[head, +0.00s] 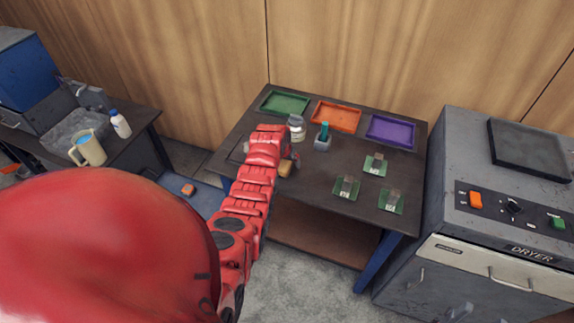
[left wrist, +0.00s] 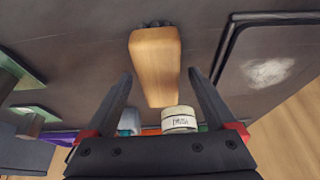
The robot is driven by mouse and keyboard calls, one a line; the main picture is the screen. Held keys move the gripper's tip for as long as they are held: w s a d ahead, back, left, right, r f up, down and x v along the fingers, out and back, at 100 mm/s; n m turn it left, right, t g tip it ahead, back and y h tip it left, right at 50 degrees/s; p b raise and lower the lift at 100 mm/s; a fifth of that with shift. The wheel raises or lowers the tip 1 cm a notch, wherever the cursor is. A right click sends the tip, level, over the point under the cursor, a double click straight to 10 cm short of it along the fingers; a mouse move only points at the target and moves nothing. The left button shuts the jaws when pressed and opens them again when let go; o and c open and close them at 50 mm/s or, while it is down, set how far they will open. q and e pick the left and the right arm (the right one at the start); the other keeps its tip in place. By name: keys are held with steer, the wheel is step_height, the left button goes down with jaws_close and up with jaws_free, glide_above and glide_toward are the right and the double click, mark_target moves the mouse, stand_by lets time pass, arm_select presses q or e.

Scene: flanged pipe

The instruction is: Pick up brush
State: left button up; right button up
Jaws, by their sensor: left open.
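The brush (left wrist: 155,65) has a tan wooden handle with a dark end, seen in the left wrist view; I take the dark end to be bristles. In the head view only a tan piece of it (head: 285,169) shows on the dark table, partly hidden by my arm. My left gripper (left wrist: 160,74) is open, with one finger on each side of the handle and a gap to both. In the head view the left gripper (head: 291,160) is mostly hidden behind my red wrist. My right gripper is not in view.
A labelled jar (left wrist: 180,119) stands near the brush and shows in the head view (head: 297,128). A grey holder (head: 322,143) with a teal item is beside it. Green (head: 286,102), orange (head: 336,116) and purple (head: 390,131) trays line the back. Several green boards lie at right.

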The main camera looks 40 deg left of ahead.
arm_select(q)
steer(key=shift+f+b, duration=0.25)
steer(key=shift+b, duration=0.1)
stand_by(0.4)
jaws_close()
steer(key=shift+r, duration=0.1)
stand_by(0.3)
